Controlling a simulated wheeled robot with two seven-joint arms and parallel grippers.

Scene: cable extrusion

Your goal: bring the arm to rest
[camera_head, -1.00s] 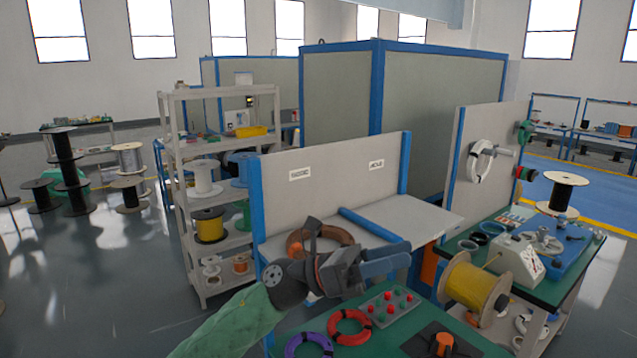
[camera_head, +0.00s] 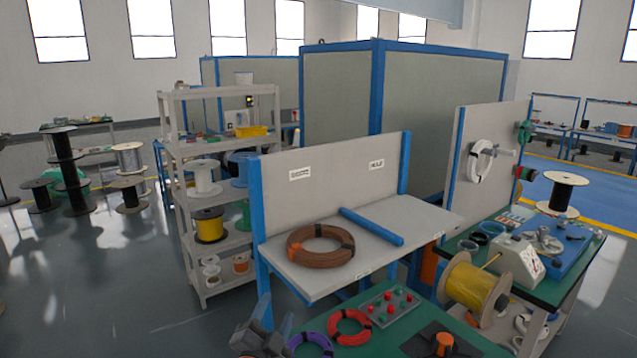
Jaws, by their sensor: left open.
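My left gripper (camera_head: 274,314) is low at the bottom edge, left of the green table. Its two fingers point up and stand apart, with nothing seen between them. Most of my left arm is out of the picture. A brown cable coil (camera_head: 291,248) with dark ties lies flat on the grey shelf (camera_head: 408,214) of the workstation, well above and apart from the gripper. My right gripper does not show.
A purple coil (camera_head: 292,342) lies close to the gripper on the green table (camera_head: 398,343), with a red coil (camera_head: 334,326) and a button box (camera_head: 390,307) beyond. A blue bar (camera_head: 371,227) lies on the shelf. Open floor (camera_head: 130,300) is at left.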

